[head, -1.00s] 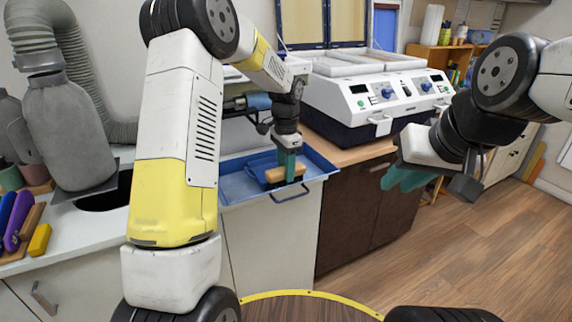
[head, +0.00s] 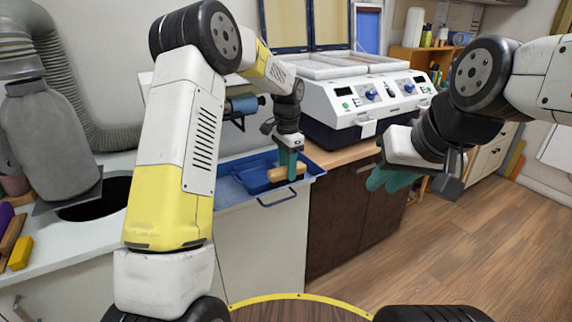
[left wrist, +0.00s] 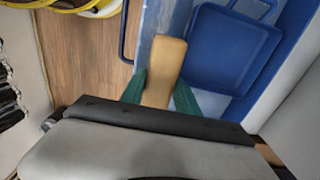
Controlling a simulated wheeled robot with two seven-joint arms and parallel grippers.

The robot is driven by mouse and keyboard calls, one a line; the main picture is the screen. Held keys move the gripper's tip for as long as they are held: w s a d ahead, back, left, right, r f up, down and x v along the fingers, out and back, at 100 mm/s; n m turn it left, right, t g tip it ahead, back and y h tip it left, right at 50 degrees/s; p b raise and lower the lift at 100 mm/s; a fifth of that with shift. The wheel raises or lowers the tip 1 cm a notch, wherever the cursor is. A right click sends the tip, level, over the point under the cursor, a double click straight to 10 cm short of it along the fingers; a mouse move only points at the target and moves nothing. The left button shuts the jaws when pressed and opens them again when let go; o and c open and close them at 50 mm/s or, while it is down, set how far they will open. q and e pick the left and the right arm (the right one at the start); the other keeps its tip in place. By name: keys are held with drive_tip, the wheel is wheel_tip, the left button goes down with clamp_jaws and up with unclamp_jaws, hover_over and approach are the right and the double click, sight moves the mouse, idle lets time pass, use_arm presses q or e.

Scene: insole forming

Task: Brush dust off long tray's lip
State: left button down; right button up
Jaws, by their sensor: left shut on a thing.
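My left gripper (head: 288,160) points down and is shut on a brush with a tan wooden body (head: 291,172). In the left wrist view the brush (left wrist: 166,62) sits between the green fingers; its bristles are hidden. It is over the front edge of the long blue tray (head: 234,188), where a paler, dusty-looking strip shows in the left wrist view (left wrist: 150,18). I cannot tell whether the brush touches the lip. My right gripper (head: 386,179) hangs in the air at the right, away from the tray; its green fingers overlap, so their opening is unclear.
A dark blue flat piece with a loop handle (left wrist: 232,48) lies in the tray behind the brush. A white machine with knobs (head: 365,98) stands to the tray's right. A grey bottle-shaped vessel (head: 50,140) and hose are at the left. The floor (head: 440,250) is open at the right.

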use_arm(q)
drive_tip(key=shift+w+d, duration=0.4)
drive_tip(key=shift+d, duration=0.2)
drive_tip(key=shift+s+a, duration=1.45)
drive_tip(key=shift+a, duration=0.65)
drive_tip(key=shift+s+a, duration=1.4)
drive_tip(key=shift+a, duration=0.65)
drive_tip(key=shift+s+a, duration=1.45)
drive_tip(key=shift+a, duration=0.65)
wheel_tip(320, 180, up, 8)
drive_tip(key=shift+w, duration=0.1)
